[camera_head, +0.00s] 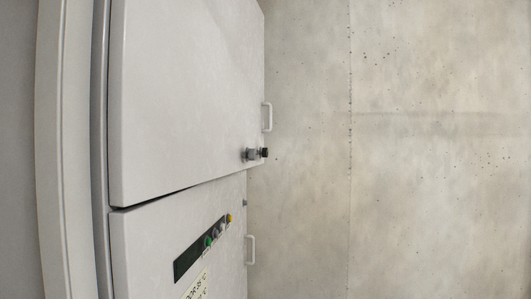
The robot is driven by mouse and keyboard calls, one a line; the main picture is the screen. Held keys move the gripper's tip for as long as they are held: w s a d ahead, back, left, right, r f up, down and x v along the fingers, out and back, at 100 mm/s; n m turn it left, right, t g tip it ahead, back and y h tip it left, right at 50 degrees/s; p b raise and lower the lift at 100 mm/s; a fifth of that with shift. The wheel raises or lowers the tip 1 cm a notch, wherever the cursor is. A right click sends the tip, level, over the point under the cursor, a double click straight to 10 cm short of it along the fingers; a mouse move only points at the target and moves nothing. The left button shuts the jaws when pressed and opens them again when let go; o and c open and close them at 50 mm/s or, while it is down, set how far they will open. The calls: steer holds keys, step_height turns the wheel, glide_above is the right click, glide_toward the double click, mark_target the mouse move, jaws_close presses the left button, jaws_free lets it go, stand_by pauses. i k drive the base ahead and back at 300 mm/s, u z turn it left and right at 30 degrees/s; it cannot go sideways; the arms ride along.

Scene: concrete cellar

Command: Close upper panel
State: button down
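The upper panel (185,90) is a large, plain light-grey door in the left half of the view. A pale bar handle (268,117) sticks out from its right edge. A small metal knob or latch with a dark end (255,154) sits near its lower right corner. The panel's right edge reaches further right than the lower panel's edge, and a dark slanted gap shows between the two. It looks slightly ajar, but the depth is hard to judge. My gripper is not in view.
The lower panel (145,240) carries a dark display strip (188,262), small coloured buttons (219,231), a partly cut-off label (197,286) and a handle (251,250). A grey cabinet frame (75,150) runs along the left. A bare concrete wall (420,150) fills the right.

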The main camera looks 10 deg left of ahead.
mark_target(187, 104)
steer(key=u, duration=0.2)
steer(key=i, duration=0.9)
steer(key=u, duration=0.35)
